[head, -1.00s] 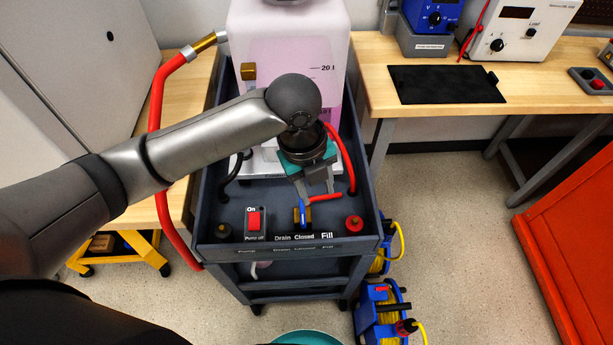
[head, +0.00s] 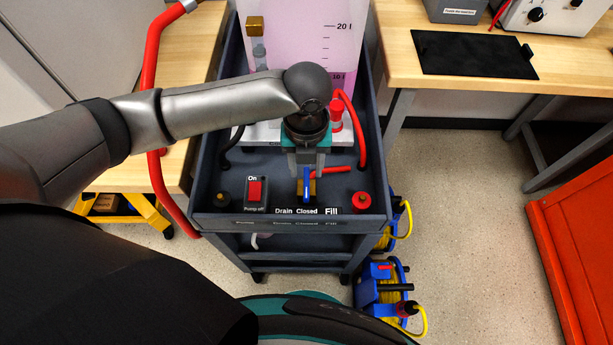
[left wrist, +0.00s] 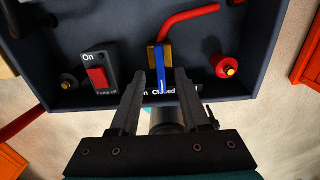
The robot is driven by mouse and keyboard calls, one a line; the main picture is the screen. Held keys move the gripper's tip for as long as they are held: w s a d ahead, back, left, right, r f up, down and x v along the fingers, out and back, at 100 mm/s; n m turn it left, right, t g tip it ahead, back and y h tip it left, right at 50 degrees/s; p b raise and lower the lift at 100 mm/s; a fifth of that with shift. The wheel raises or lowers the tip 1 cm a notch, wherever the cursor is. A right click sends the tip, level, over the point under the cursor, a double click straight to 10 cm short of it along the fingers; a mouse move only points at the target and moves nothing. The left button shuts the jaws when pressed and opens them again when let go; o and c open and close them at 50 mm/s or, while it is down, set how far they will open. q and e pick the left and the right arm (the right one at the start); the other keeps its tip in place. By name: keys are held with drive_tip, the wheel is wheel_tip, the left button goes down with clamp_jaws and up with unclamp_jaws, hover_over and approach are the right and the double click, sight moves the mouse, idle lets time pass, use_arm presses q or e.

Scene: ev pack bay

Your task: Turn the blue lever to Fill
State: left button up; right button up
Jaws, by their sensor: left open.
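The blue lever (head: 306,184) sits on a brass valve (head: 313,187) on the cart's front deck. It points straight toward the front edge, at the "Closed" label (head: 307,211), between "Drain" and "Fill" (head: 331,211). My left gripper (head: 306,172) is open over the valve, pointing down. In the left wrist view the blue lever (left wrist: 160,68) shows just beyond the gap between the open fingers (left wrist: 163,105); I see no clear contact. My right gripper is not in view.
The grey cart (head: 215,190) carries a red pump switch (head: 255,191), a red cap (head: 361,202) and a red hose (head: 330,170) by the valve. A tank of pink liquid (head: 300,45) stands behind. A blue and yellow reel (head: 380,285) is on the floor at right.

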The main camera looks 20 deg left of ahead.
sight(306, 178)
use_arm(q)
drive_tip(key=shift+f+b, duration=0.4)
drive_tip(key=shift+f, duration=1.55)
clamp_jaws()
